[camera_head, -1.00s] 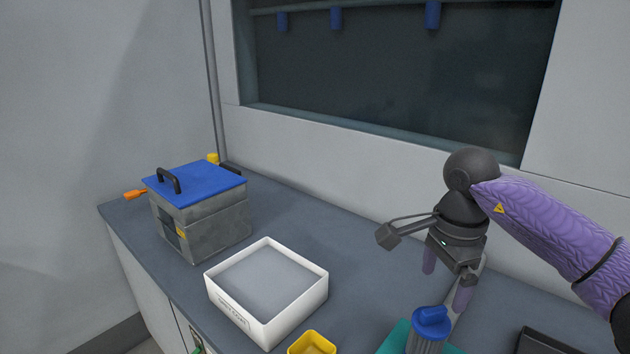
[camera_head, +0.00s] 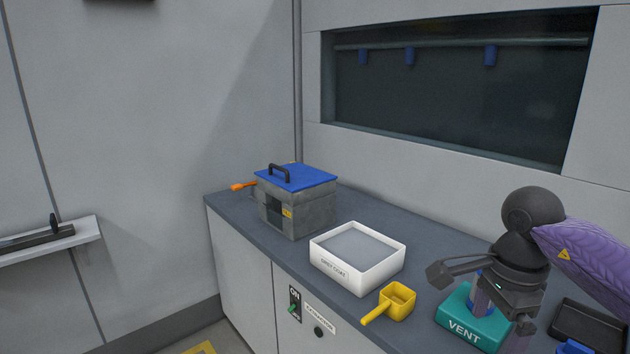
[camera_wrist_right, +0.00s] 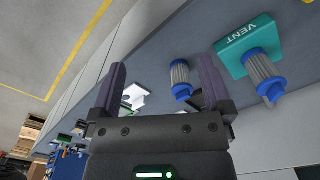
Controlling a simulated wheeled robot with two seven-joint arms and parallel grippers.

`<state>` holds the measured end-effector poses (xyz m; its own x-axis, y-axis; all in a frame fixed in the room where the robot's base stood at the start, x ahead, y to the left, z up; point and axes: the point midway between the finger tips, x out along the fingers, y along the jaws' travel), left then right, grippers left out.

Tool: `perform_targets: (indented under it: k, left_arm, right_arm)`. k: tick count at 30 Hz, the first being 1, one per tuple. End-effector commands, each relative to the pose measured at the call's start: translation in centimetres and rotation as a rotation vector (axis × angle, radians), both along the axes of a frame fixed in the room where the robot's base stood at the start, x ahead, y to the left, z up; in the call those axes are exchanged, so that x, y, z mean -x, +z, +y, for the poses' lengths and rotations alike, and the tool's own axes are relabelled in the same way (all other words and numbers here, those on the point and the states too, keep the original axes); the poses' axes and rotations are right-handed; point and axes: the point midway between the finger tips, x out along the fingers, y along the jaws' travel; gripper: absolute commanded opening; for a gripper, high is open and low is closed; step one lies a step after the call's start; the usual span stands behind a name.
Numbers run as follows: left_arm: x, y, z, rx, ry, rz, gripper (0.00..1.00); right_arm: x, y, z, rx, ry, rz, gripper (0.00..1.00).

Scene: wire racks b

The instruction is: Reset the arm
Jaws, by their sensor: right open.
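My right gripper (camera_head: 490,318) hangs above the counter at the right of the head view, pointing down. It is open. In the wrist view its two purple fingers (camera_wrist_right: 160,72) stand apart with nothing held between them. A teal block marked VENT (camera_head: 463,328) is beneath and behind it in the head view. The wrist view shows this block (camera_wrist_right: 234,62) with a ribbed, blue-capped cylinder (camera_wrist_right: 258,66) on it. A second blue-capped cylinder (camera_wrist_right: 180,76) stands beyond the fingers, apart from them. My left gripper is out of view.
On the grey counter are a yellow scoop (camera_head: 397,303), a white open box (camera_head: 340,268) and a grey box with a blue lid (camera_head: 296,211). A dark tray (camera_head: 590,325) lies at the right. A wall shelf (camera_head: 50,250) is at far left. The counter's front edge is near.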

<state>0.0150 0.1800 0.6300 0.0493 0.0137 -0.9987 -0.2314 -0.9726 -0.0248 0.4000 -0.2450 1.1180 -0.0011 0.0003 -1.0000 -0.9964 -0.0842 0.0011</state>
Motion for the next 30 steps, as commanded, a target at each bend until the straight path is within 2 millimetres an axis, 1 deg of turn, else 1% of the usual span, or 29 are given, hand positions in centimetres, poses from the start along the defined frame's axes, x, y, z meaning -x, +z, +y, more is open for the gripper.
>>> perform_targets:
  k: [1, 5, 11, 14, 17, 18, 20, 21, 23, 24, 26, 27, 29, 30]
  left_arm:
    - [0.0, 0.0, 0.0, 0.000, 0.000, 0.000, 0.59]
    - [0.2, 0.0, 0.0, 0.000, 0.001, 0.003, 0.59]
    - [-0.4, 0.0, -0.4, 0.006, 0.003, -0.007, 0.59]
    - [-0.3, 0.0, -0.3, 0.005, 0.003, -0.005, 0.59]
    - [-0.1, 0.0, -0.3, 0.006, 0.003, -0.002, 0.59]
    - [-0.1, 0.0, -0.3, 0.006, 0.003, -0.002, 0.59]
    - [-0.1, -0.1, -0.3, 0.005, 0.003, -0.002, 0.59]
    - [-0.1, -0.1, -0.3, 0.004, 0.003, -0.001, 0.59]
    - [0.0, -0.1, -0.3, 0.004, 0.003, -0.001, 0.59]
    - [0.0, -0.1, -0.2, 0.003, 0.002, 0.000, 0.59]
    - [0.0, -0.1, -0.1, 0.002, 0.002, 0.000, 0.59]
    - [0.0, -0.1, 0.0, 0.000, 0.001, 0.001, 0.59]
    - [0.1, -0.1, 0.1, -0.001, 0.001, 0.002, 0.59]
    - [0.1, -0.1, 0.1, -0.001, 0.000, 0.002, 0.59]
  right_arm:
    - [0.0, -0.2, 0.2, -0.010, -0.002, 0.002, 1.00]
    - [-0.3, -1.7, 2.1, -0.118, -0.031, 0.017, 1.00]
    - [-0.7, -4.2, 5.7, -0.320, -0.111, 0.053, 1.00]
    - [-0.8, -5.7, 8.1, -0.467, -0.191, 0.090, 1.00]
    - [-1.0, -7.7, 11.6, -0.687, -0.344, 0.164, 1.00]
    - [-1.2, -8.5, 13.1, -0.795, -0.439, 0.207, 1.00]
    - [-1.6, -9.8, 15.0, -0.963, -0.615, 0.285, 1.00]
    - [-2.0, -10.8, 16.0, -1.075, -0.759, 0.348, 1.00]
    - [-2.6, -12.9, 16.8, -1.242, -1.032, 0.457, 1.00]
    - [-3.0, -15.0, 16.8, -1.348, -1.265, 0.544, 1.00]
    - [-3.0, -19.6, 15.5, -1.476, -1.702, 0.683, 1.00]
    - [-2.3, -23.0, 14.1, -1.520, -1.986, 0.756, 1.00]
    - [0.1, -28.4, 11.9, -1.528, -2.396, 0.833, 1.00]
    - [2.3, -31.8, 10.6, 1.477, 2.609, -0.846, 1.00]
